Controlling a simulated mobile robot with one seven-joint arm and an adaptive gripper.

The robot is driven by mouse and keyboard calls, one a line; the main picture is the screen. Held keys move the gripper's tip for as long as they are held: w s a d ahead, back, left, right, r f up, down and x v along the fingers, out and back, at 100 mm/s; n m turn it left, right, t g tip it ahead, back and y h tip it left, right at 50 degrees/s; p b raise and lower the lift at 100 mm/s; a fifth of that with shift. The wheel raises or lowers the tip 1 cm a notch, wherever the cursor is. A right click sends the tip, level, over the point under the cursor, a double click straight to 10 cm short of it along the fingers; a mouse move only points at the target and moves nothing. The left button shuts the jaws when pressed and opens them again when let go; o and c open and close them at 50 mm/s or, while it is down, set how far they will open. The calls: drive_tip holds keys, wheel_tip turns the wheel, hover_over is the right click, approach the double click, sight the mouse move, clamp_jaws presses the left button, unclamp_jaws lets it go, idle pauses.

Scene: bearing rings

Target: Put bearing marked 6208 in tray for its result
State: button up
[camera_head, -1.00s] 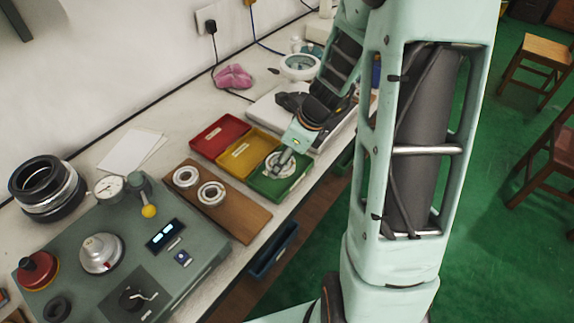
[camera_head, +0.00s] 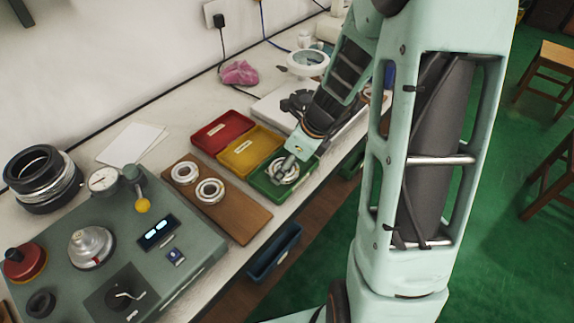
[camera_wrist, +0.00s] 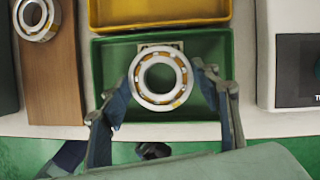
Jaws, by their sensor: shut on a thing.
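A bearing ring (camera_wrist: 139,80) with a pale metal rim and an orange-brown cage sits between the two fingers of my gripper (camera_wrist: 162,92) in the wrist view. My gripper is shut on it. The ring is over or inside the green tray (camera_wrist: 108,65); I cannot tell whether it touches the tray floor. In the head view my gripper (camera_head: 286,163) reaches into the green tray (camera_head: 262,186) from above, with the ring (camera_head: 291,178) partly hidden. No marking on the ring is legible. The green tray's label is partly covered by the ring.
A yellow tray (camera_head: 232,164) and a red tray (camera_head: 209,140) stand beside the green one. Two more bearings, one (camera_head: 184,181) behind the other (camera_head: 210,199), lie on a brown board (camera_head: 240,222). A grey measuring device (camera_head: 190,275) stands at the front left.

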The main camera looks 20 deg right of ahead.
drive_tip(key=o, duration=1.6)
drive_tip(key=shift+f, duration=0.1)
drive_tip(key=p+v, duration=0.3)
drive_tip(key=v, duration=0.9)
drive_tip(key=shift+r, duration=0.25)
